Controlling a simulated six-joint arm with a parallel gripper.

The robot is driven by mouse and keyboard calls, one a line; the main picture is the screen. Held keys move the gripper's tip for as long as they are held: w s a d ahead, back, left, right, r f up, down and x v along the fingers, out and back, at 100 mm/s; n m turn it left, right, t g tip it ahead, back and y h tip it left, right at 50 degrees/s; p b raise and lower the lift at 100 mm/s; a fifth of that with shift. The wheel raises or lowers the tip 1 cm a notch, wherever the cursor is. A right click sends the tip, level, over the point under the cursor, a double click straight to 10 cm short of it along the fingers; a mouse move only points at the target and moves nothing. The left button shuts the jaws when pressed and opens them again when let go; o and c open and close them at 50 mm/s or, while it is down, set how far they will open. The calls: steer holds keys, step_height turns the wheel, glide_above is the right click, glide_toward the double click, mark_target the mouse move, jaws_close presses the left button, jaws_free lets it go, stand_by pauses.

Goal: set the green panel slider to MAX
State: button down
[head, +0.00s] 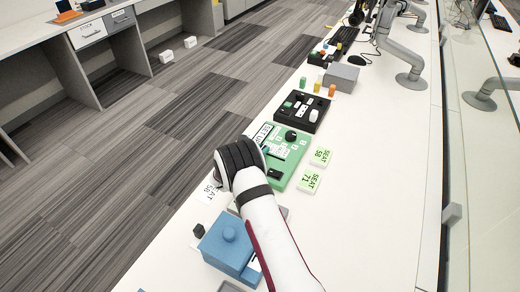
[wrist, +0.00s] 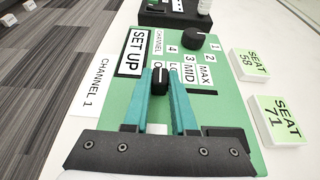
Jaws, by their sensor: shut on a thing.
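The green panel (head: 298,160) lies on the white bench and fills the middle of the wrist view (wrist: 215,105). It carries SET UP and CHANNEL labels, a round black dial (wrist: 201,38), and MAX (wrist: 205,74), MID and LO labels in a row. My gripper (wrist: 161,88) has its two teal fingers shut on the black slider knob (wrist: 160,76). The knob stands at the end of the row away from MAX, left of the LO label. The fingers hide part of the slot and of the nearby labels. In the head view my wrist covers the panel's near-left part.
Two tags, SEAT 58 (wrist: 254,64) and SEAT 71 (wrist: 278,120), lie right of the panel. A CHANNEL 1 card (wrist: 91,88) lies left. A black panel (head: 300,110) is beyond, with coloured pegs and a grey box (head: 341,77). A blue box (head: 228,243) stands nearer.

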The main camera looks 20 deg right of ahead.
mark_target(280, 163)
steer(key=s+d, duration=0.5)
steer(key=shift+s+d, duration=0.15)
steer(key=c, duration=0.7)
jaws_free()
steer(key=shift+s+a+r, duration=0.1)
steer(key=shift+a+r, duration=0.05)
steer(key=shift+a, duration=0.1)
steer(key=v, duration=1.5)
steer(key=shift+s+r, duration=0.1)
steer(key=shift+s, duration=0.05)
